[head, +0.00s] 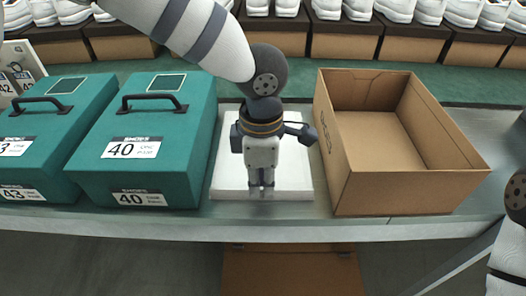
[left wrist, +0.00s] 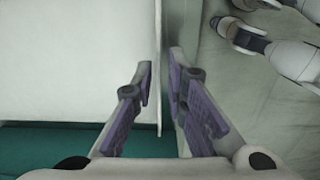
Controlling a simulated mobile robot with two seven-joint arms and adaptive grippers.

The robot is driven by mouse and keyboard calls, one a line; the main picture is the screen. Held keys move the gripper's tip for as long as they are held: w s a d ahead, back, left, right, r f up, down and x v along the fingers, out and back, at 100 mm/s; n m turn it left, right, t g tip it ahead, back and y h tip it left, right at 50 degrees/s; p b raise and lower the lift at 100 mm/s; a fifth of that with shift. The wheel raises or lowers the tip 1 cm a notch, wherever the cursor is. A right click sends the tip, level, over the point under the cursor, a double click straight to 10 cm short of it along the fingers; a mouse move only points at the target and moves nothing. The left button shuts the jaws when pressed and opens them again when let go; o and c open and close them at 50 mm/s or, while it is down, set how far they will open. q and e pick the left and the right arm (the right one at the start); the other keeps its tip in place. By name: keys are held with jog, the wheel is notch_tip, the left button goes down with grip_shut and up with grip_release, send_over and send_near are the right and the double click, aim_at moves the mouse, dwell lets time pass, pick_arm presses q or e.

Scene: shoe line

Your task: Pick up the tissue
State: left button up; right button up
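The tissue appears as a flat white stack (head: 228,165) lying on the metal table between a green shoe box and an open brown box. In the left wrist view its white surface (left wrist: 75,60) fills the left side, with its edge running between my fingers. My left gripper (head: 261,186) points down over the stack's front part and hides some of it. In the left wrist view the fingers of my left gripper (left wrist: 161,78) are apart, one on each side of the white edge. Contact cannot be told. My right gripper is out of view.
Green shoe boxes (head: 152,170) with black handles stand to the left. The open, empty cardboard box (head: 400,192) stands close on the right. White shoes on brown boxes (head: 340,47) line the back. The table's front edge (head: 130,222) is just before the stack.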

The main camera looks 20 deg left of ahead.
pick_arm(q)
notch_tip(320, 180, down, 3)
jog(key=shift+r, duration=0.1)
grip_shut()
